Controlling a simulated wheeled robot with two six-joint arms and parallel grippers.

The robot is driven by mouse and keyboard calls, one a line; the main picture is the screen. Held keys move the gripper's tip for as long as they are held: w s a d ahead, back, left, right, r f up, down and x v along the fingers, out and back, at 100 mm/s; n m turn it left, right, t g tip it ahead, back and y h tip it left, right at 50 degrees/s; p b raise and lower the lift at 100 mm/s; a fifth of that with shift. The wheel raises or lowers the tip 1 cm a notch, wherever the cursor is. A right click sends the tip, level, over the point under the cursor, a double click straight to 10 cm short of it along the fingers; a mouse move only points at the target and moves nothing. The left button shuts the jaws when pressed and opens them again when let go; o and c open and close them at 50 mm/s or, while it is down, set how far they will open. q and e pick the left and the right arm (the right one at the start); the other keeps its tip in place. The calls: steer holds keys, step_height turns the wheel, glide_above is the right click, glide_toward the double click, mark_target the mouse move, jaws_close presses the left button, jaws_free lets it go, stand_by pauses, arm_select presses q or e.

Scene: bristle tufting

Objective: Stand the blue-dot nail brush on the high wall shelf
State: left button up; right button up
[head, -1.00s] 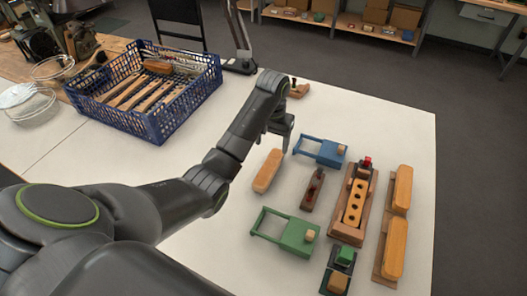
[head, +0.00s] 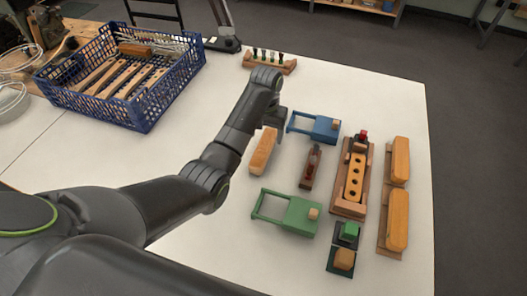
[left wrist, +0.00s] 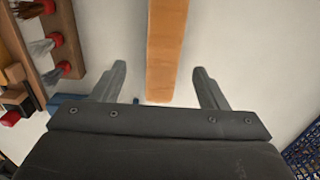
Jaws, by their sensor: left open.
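A plain orange-brown wooden block (head: 262,152) lies on the white table in the head view, just below my left gripper (head: 276,122). In the left wrist view the block (left wrist: 167,45) extends away between the fingertips of my left gripper (left wrist: 160,78). That gripper is open and empty, and the block is not gripped. The arm hides part of the fingers in the head view. I cannot make out a blue dot on the block or on any other piece. The high wall shelf is not in view. My right gripper is not in view.
A blue crate (head: 143,117) of wooden pieces stands at back left. A blue frame (head: 325,129), a green frame (head: 290,212), a holed wooden fixture (head: 336,208) and blocks on boards (head: 398,222) lie right of the arm. A small rack (head: 270,63) stands at the far edge.

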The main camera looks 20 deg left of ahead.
mark_target(264, 147)
arm_select(q)
step_height(264, 147, down, 2)
steer(key=shift+d+f, duration=0.1)
steer(key=shift+s+a+f+p, duration=0.1)
steer(key=shift+a+f+p, duration=0.1)
steer(key=shift+f, duration=1.25)
steer(key=shift+s+a+f+p, duration=0.1)
steer(key=shift+f+p, duration=0.1)
steer(key=shift+f, duration=1.2)
steer(key=c, duration=1.3)
step_height(264, 147, up, 10)
steer(key=shift+r, duration=0.1)
